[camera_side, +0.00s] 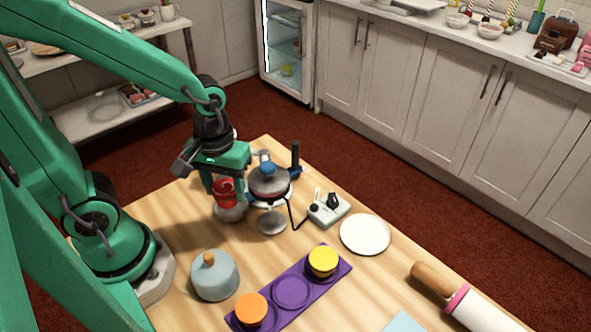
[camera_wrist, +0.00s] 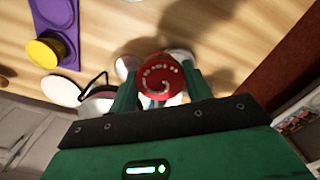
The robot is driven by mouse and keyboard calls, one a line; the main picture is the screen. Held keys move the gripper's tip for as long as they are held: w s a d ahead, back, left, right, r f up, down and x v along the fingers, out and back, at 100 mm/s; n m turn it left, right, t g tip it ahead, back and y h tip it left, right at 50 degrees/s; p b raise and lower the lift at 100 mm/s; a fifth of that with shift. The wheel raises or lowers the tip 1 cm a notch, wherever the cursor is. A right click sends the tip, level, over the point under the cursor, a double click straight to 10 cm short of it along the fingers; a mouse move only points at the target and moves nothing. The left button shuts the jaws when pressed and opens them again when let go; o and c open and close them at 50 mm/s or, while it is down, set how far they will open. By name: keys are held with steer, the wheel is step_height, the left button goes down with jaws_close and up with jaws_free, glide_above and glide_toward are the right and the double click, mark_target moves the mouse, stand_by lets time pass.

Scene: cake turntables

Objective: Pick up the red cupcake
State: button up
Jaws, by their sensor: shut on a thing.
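In the side view the red cupcake (camera_side: 224,190) is between the fingers of my gripper (camera_side: 222,186), over a light round stand (camera_side: 231,212). I cannot tell whether it touches that stand. Part of the cupcake is hidden by the fingers.
A turntable (camera_side: 268,186) with a cable to a small control box (camera_side: 328,209) stands close right of my gripper. A purple tray (camera_side: 291,293) holds a yellow cupcake (camera_side: 323,261) and an orange one (camera_side: 251,309). A grey dome (camera_side: 215,277), white plate (camera_side: 365,235) and rolling pin (camera_side: 478,310) are nearby.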

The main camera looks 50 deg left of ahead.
steer(key=s+d+r, duration=0.3)
steer(key=d+r, duration=0.1)
steer(key=d, duration=0.1)
steer(key=shift+d, duration=0.4)
stand_by(0.6)
